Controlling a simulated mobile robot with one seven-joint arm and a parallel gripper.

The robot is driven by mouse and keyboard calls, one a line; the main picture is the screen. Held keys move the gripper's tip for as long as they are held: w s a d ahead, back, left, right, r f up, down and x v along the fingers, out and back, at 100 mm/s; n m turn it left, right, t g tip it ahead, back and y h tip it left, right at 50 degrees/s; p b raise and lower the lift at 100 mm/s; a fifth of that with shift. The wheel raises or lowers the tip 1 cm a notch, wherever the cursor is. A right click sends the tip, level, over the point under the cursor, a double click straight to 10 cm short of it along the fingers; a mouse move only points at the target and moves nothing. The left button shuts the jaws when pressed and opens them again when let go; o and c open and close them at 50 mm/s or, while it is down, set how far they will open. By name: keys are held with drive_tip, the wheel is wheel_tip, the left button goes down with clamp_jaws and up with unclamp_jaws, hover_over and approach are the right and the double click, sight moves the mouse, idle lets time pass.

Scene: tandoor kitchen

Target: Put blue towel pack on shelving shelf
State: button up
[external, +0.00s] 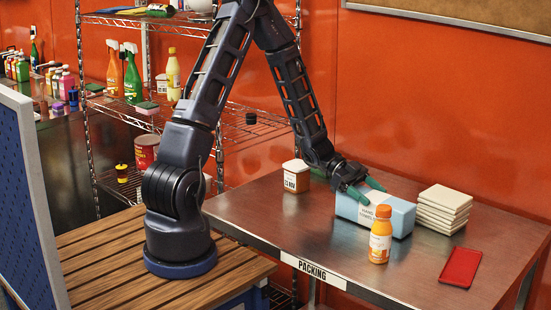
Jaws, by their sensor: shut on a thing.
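The blue towel pack (400,215) is a light blue box with a white label, lying on the metal packing table (310,228). My gripper (366,194) reaches down over the pack's left part, its green fingers shut on it. The pack appears to rest on the tabletop; a small gap under it cannot be ruled out. The shelving (240,124) is a wire rack behind my arm on the left, with several shelves. My arm hides part of its middle.
An orange bottle (380,238) stands just in front of the pack. A stack of cream tiles (443,207) is to its right, a red tray (461,267) at front right, and a white tub (296,176) to the left. Spray bottles (132,76) and cans occupy the rack's left side.

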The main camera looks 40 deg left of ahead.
drive_tip(key=shift+f, duration=0.15)
drive_tip(key=o, duration=1.3)
drive_tip(key=shift+r, duration=0.2)
